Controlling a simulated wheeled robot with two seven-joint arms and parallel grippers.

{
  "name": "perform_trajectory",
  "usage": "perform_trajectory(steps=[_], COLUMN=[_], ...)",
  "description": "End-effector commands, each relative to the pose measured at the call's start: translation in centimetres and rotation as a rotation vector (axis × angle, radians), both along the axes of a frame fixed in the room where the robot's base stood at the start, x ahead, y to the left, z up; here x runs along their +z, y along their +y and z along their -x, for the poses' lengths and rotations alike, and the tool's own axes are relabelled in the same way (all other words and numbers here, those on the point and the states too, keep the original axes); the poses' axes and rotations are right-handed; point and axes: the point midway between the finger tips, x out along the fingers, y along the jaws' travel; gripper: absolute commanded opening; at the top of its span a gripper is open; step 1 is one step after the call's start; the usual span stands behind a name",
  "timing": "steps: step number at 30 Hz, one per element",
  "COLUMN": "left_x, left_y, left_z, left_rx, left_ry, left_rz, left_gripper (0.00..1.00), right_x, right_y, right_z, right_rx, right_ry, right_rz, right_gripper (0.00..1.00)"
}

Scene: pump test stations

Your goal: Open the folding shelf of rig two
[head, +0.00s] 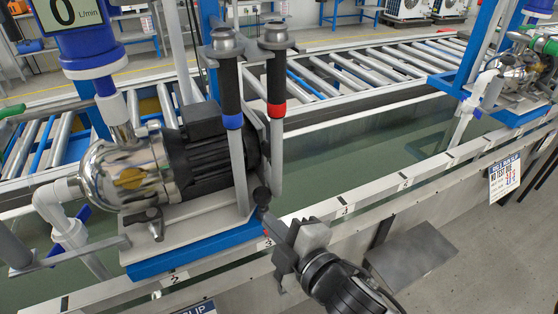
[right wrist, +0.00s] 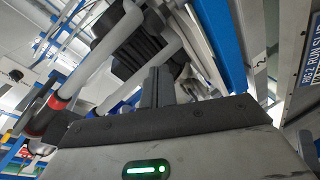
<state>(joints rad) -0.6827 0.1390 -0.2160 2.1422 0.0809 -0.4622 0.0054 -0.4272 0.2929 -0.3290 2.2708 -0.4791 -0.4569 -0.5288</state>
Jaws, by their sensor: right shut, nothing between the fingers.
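A flat grey metal panel (head: 410,258), which looks like the folding shelf, is at the front of the water trough, below its rim. It appears to stand out from the front, roughly level, though its hinge is hard to see. My right gripper (head: 290,246) is left of the panel and apart from it, near the trough's front rim. Its fingers (right wrist: 157,88) are shut and empty in the right wrist view. My left gripper is not in view.
A second pump (head: 520,70) is at the far right. A roller conveyor (head: 340,75) runs behind.

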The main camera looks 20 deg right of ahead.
Motion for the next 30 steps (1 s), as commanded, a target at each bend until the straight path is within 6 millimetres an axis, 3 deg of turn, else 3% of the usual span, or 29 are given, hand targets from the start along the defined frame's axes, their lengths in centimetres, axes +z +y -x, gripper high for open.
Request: perform_trajectory(steps=[1,3,6,11,22,30], left_x=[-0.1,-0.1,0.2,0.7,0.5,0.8], left_y=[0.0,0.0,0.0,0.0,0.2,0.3], left_z=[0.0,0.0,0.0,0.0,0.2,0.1], left_rx=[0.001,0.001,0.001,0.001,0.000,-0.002], left_ry=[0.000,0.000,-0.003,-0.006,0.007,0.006], left_rz=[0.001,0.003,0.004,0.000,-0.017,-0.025], left_gripper=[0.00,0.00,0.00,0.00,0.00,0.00], right_x=[2.2,4.3,5.8,6.1,6.0,5.8], right_y=[0.0,0.0,0.0,0.3,1.7,-1.8], right_z=[-0.8,-1.3,-1.9,-3.9,-11.6,-10.7], right_rx=[0.021,0.029,0.029,0.027,0.027,0.029], right_ry=[-0.100,-0.193,-0.258,-0.265,-0.262,-0.256], right_rz=[0.143,0.293,0.399,0.412,0.408,0.408], right_gripper=[0.00,0.00,0.00,0.00,0.00,0.00])
